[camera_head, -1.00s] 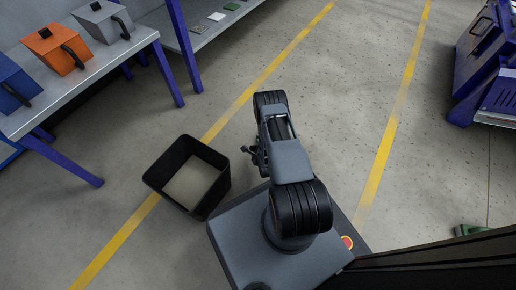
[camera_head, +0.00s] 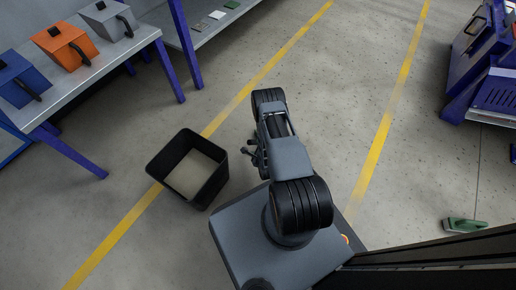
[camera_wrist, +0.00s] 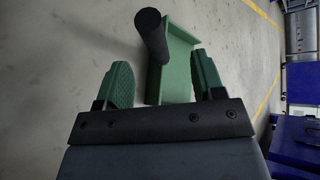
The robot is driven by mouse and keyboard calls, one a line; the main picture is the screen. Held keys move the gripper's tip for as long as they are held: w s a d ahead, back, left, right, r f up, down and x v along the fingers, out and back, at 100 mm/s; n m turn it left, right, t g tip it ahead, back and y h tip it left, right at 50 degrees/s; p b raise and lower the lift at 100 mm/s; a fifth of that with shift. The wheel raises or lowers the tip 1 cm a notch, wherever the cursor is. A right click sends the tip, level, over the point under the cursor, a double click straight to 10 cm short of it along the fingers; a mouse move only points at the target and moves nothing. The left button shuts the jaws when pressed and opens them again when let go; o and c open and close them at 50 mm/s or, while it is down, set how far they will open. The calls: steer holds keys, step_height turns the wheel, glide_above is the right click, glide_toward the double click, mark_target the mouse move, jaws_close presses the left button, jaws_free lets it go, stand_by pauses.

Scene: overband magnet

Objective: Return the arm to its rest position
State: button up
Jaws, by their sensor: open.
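My arm (camera_head: 288,160) is folded over my base in the head view. My gripper shows in the wrist view (camera_wrist: 163,85), with two green fingertips wide apart and nothing clasped between them. In the head view only a small dark part of it shows at the arm's left side. Beyond the fingertips in the wrist view is a green tray-like piece (camera_wrist: 177,70) with a black cylindrical bar (camera_wrist: 151,36). I cannot tell its distance from the fingers.
An open black bin (camera_head: 208,190) stands on the floor close to my base's left. A bench (camera_head: 88,75) with blue, orange and grey boxes is at upper left. A blue machine (camera_head: 490,75) is at right. A green object (camera_head: 466,225) lies on the floor at lower right.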

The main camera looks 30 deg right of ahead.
steer(key=shift+s+f, duration=0.25)
steer(key=shift+s, duration=0.45)
steer(key=shift+d, duration=0.1)
steer(key=w+a+r+n+g+p, duration=0.1)
steer(key=w+r+n+p, duration=0.45)
steer(key=r, duration=1.05)
steer(key=w+a+r+n+g+y+p, duration=0.1)
steer(key=w+r+n+p, duration=0.1)
steer(key=r+p, duration=1)
steer(key=w+a+r+n+g+p, duration=0.1)
steer(key=w+r+n+g+p, duration=0.2)
steer(key=r, duration=1.6)
steer(key=s+a+r+n+g+y+p, duration=0.15)
steer(key=s+r+n+p, duration=0.3)
steer(key=r, duration=0.65)
steer(key=s+a+r+n+p, duration=0.3)
steer(key=s+r+p, duration=0.2)
steer(key=r, duration=0.5)
steer(key=s+a+r+n+g+p, duration=0.15)
steer(key=s+r+n+p, duration=0.25)
steer(key=r, duration=0.7)
steer(key=s+a+r+n+p, duration=0.2)
steer(key=s+r+n+p, duration=0.2)
steer(key=s+r, duration=0.4)
steer(key=shift+s+a+n+g, duration=0.3)
steer(key=shift+s+a+n, duration=0.15)
steer(key=shift+s, duration=0.3)
